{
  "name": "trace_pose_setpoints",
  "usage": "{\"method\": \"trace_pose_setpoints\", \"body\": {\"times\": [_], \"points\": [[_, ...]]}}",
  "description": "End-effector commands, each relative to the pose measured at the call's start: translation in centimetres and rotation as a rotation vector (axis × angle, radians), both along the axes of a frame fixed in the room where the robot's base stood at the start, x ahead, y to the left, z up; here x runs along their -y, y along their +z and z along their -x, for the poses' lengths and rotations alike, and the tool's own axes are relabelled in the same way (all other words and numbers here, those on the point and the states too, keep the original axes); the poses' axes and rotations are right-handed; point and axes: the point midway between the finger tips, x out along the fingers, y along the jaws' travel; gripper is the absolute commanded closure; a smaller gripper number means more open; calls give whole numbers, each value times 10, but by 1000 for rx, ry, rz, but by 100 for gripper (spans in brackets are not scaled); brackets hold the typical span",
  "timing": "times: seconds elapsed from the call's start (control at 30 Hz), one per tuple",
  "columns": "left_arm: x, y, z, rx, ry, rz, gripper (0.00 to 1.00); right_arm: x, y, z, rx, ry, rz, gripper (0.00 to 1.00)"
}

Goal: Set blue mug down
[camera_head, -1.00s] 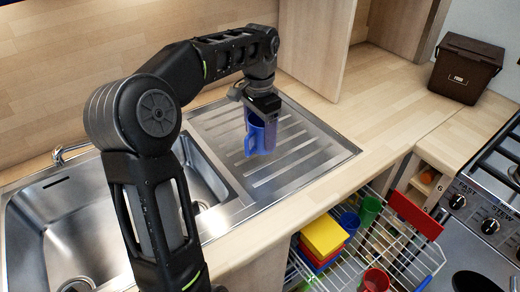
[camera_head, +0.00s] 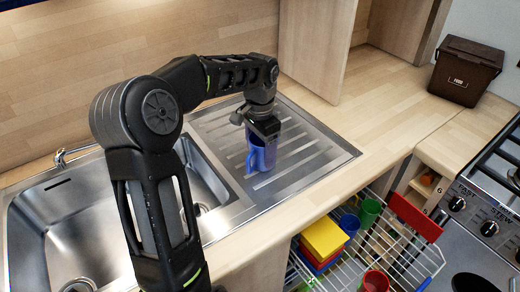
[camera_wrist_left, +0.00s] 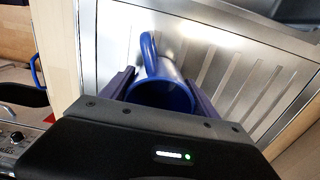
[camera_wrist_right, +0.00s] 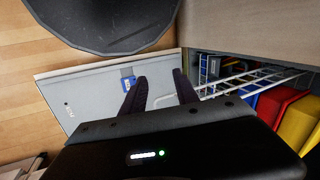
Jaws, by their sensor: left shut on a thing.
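The blue mug (camera_head: 259,157) is upright over the ribbed metal drainboard (camera_head: 330,150), with its handle toward the sink side. I cannot tell whether its base touches the metal. My left gripper (camera_head: 265,128) points down and is shut on the mug. In the left wrist view the mug (camera_wrist_left: 160,94) sits between the two fingers, its rim near the gripper body and its handle pointing away. My right gripper (camera_wrist_right: 160,76) shows only in the right wrist view. Its fingers are apart with nothing between them.
The sink basin (camera_head: 75,220) lies left of the drainboard. A brown food bin (camera_head: 466,70) stands on the counter at the back right. A wire dishwasher rack (camera_head: 345,262) with coloured dishes is pulled out below the counter. The drainboard around the mug is clear.

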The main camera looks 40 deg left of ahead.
Motion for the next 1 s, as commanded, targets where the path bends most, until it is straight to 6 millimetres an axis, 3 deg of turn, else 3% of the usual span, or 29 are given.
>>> {"method": "trace_pose_setpoints", "body": {"times": [0.17,0.2,0.4,0.47,0.77,1.0], "points": [[0,-3,0,1,0,-1,87,0,-3,0,0,0,0,64],[0,-3,0,0,0,0,29,0,-2,0,0,0,-1,64],[0,-3,0,0,0,0,12,0,-2,0,0,0,-1,64],[0,-3,0,0,0,0,9,0,-2,0,0,0,-1,64],[0,0,0,0,0,0,9,0,0,0,0,0,0,64],[-1,24,-1,4,1,-3,9,0,-2,0,0,0,0,64]]}}
